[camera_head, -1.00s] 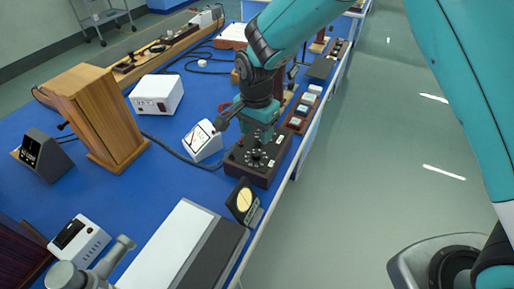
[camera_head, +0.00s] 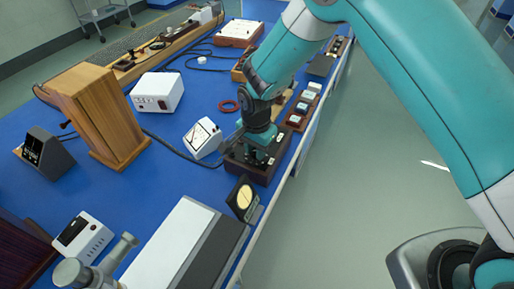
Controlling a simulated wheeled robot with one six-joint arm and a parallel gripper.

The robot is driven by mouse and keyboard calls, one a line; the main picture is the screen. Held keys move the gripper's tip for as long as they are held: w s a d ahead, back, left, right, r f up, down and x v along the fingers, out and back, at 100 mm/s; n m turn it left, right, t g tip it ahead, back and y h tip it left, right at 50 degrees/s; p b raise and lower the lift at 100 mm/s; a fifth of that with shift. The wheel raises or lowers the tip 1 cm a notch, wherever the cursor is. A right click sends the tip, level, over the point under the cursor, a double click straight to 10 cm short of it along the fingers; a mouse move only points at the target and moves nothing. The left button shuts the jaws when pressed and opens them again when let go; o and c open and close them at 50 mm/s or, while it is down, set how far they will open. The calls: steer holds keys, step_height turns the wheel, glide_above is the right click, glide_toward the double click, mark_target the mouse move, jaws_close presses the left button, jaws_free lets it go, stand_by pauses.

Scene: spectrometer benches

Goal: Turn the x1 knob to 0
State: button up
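A dark box with knobs (camera_head: 238,166) stands near the right edge of the blue bench. My gripper (camera_head: 256,158) points down over its top, at or just above the knobs. The gripper and wrist cover most of the box's top face, so the x1 knob and its pointer cannot be made out. The fingers are small and dark here, and whether they are open, shut or touching a knob cannot be told.
A white meter (camera_head: 203,138) stands close left of the box. A dark stand with a round yellow disc (camera_head: 244,198) is in front. Small blocks in a tray (camera_head: 302,108) lie behind, and a red ring (camera_head: 229,105) lies on the bench.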

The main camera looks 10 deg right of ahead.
mark_target(255, 152)
steer(key=shift+n, duration=0.4)
steer(key=n+b, duration=0.1)
steer(key=n, duration=0.4)
steer(key=shift+n+b, duration=0.3)
steer(key=n+b, duration=0.1)
steer(key=n, duration=1.2)
steer(key=shift+a+n+b, duration=0.1)
steer(key=shift+n+b, duration=0.2)
steer(key=n, duration=0.6)
steer(key=shift+s+n, duration=0.1)
steer(key=shift+n, duration=0.2)
steer(key=shift+a, duration=0.1)
steer(key=o, duration=0.9)
step_height(255, 152, up, 18)
steer(key=shift+f+b, duration=0.25)
steer(key=shift+b, duration=0.85)
